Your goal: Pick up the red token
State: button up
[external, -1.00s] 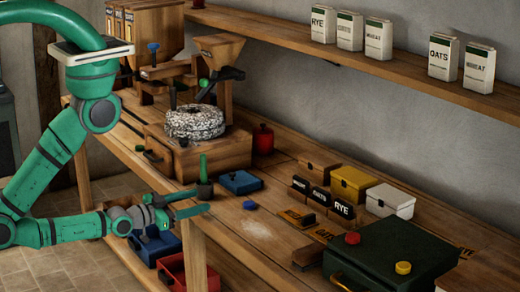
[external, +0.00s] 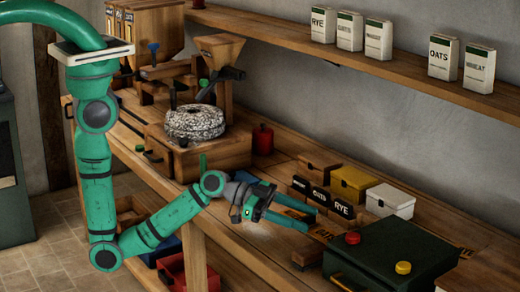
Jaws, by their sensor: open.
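The red token (external: 352,238) is a small round disc lying on top of a dark green box (external: 385,250) at the front right of the bench. A yellow token (external: 403,268) lies on the same box, to its right and nearer the front. My gripper (external: 313,218) is open and empty above the bench, its fingers pointing right toward the box. It is to the left of the red token and apart from it. The blue token is hidden behind my gripper.
Black labelled blocks, among them RYE (external: 342,209), stand behind my fingers. Behind them are a brown box (external: 319,165), a yellow box (external: 350,183) and a white box (external: 390,202). A stone mill (external: 194,122) stands to the left. A shelf with cartons runs above.

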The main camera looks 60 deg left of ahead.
jog(key=d+r+m+g+h, duration=0.2)
jog(key=d+r+m+g, duration=0.1)
jog(key=d+r+g, duration=0.2)
jog(key=g, duration=0.1)
send_near(352, 235)
jog(key=shift+x, duration=3.8)
jog(key=shift+c, duration=0.4)
jog(key=shift+s, duration=0.1)
jog(key=c, duration=1)
